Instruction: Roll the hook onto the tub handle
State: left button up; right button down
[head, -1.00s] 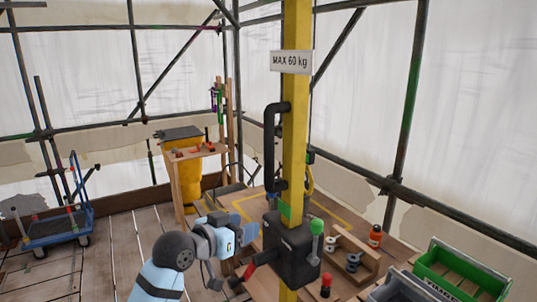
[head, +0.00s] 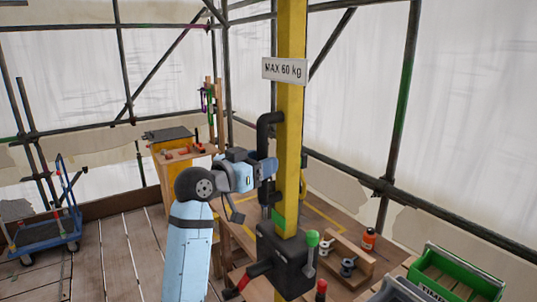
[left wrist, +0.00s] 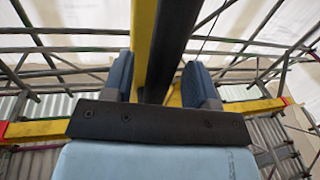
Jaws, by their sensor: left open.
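My left gripper (head: 268,168) is open at the black handle (head: 265,125) on the yellow post (head: 290,110). In the left wrist view, a dark upright bar, seemingly this handle (left wrist: 168,50), runs between the two blue fingers (left wrist: 160,78), with the post beside it. I cannot tell whether the fingers touch it. A green tub (head: 455,272) stands at the lower right, partly cut off. A thin yellow curved piece (head: 303,188) shows behind the post; I cannot tell whether it is the hook. My right gripper is not in view.
A black winch box (head: 285,258) with a red-ended crank and a green-knobbed lever (head: 312,240) sits low on the post. A wooden table (head: 325,215) behind holds a rack and an orange bottle (head: 369,238). A blue trolley (head: 45,235) stands far left.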

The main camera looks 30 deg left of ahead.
pick_arm(q)
jog(key=shift+w+d, duration=0.25)
jog(key=shift+w, duration=1.05)
grip_shut()
jog(key=w+a+b, duration=0.2)
jog(key=w+a, duration=0.3)
jog(key=a, duration=0.8)
jog(key=shift+w, duration=0.2)
grip_release()
